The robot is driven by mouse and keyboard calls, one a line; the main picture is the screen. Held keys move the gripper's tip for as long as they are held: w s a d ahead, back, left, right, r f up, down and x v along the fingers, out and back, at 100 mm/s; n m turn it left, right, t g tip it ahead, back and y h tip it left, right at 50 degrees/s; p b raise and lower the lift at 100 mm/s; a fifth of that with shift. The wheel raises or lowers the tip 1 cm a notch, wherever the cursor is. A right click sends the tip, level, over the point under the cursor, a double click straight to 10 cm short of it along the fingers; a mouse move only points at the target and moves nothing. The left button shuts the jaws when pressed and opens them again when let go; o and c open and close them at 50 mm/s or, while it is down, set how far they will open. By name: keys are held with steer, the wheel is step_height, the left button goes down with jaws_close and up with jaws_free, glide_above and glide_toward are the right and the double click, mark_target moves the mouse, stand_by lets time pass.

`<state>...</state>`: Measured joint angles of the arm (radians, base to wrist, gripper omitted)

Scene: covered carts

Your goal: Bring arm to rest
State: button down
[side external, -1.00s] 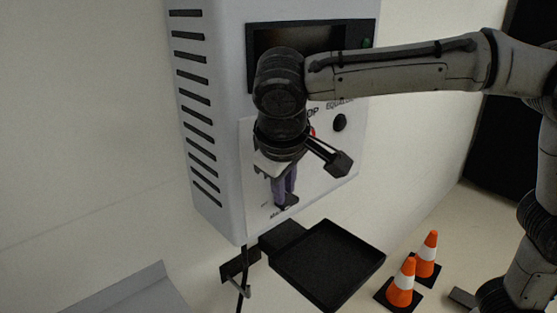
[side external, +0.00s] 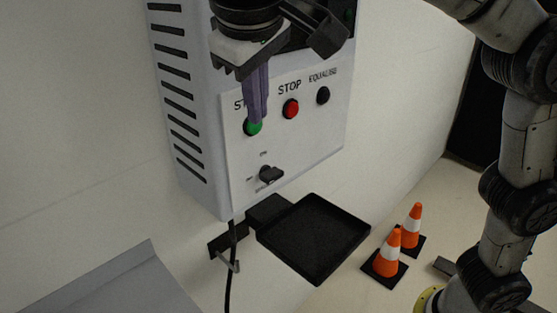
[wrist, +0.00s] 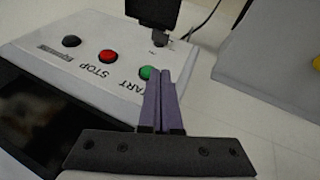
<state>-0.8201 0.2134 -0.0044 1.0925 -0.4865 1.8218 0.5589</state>
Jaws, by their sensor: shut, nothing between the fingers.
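My gripper (side external: 256,117) is shut and empty, its purple fingers together. In the side external view the fingertips overlap the upper part of the green START button (side external: 254,128) on the white control box (side external: 190,120). In the wrist view (wrist: 160,82) the fingertips are close by the green button (wrist: 147,72); I cannot tell whether they touch it. The red STOP button (side external: 291,109) and the black EQUALISE button (side external: 323,95) are to the right of it. A black rotary knob (side external: 270,174) is below the buttons.
A black tray (side external: 314,238) juts out below the box. Two orange and white cones (side external: 388,254) stand on the floor to its right. A cable (side external: 229,285) hangs under the box. A grey surface (side external: 100,285) is at the lower left. The floor between is open.

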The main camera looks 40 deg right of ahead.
steer(key=s+d+m, duration=0.2)
steer(key=s+d, duration=0.1)
steer(key=d, duration=0.6)
steer(key=s+d+m, duration=0.2)
steer(key=s+d, duration=0.2)
steer(key=d, duration=0.6)
steer(key=s+f+y, duration=0.1)
steer(key=s+f, duration=0.2)
steer(key=f, duration=0.3)
steer(key=s+d+f+n+t+y, duration=0.1)
steer(key=s+f, duration=0.2)
steer(key=f, duration=0.3)
steer(key=s+f+n+y, duration=0.1)
steer(key=s+f, duration=0.2)
steer(key=f, duration=0.4)
steer(key=shift+s+d+t+y, duration=0.25)
steer(key=shift+d+t+y, duration=0.05)
steer(key=shift+t+y, duration=0.1)
steer(key=shift+f, duration=0.1)
